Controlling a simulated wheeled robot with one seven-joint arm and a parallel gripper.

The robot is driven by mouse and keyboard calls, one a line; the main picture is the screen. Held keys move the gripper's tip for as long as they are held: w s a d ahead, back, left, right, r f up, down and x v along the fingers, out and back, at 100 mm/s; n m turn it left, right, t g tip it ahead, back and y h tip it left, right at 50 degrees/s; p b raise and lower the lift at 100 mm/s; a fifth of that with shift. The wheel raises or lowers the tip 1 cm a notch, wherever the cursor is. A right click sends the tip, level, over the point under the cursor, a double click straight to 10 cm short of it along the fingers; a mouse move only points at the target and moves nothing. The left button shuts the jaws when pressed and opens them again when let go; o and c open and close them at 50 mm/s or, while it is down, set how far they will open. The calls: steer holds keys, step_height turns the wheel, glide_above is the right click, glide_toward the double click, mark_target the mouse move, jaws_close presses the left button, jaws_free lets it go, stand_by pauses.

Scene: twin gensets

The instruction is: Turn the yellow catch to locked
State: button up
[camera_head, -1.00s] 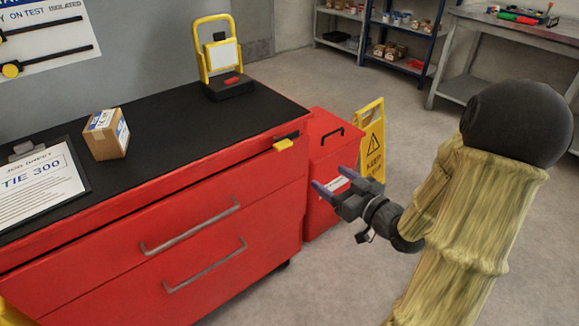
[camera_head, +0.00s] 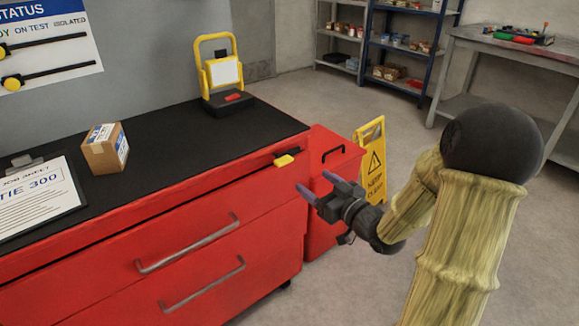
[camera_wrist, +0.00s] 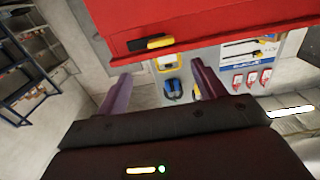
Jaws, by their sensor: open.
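The yellow catch (camera_head: 284,160) sits on the front face of the red cabinet (camera_head: 205,222), near the top right corner, beside a dark slot. It also shows in the wrist view (camera_wrist: 160,42), with a black part at its left, on the red face. My gripper (camera_head: 314,188) is open and empty. It is in front of the cabinet's right end, to the right of the catch and lower in the head view, apart from it. In the wrist view my two fingers (camera_wrist: 160,85) are spread, with the catch above the gap between them.
A red bin (camera_head: 330,200) and a yellow floor sign (camera_head: 370,160) stand right of the cabinet. On the black top are a cardboard box (camera_head: 104,150), a clipboard (camera_head: 40,198) and a yellow work lamp (camera_head: 222,75). Open floor lies to the right.

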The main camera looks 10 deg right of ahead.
mark_target(287, 161)
steer(key=b+x, duration=0.1)
steer(key=x, duration=1)
steer(key=shift+s+a, duration=0.1)
steer(key=c, duration=1.4)
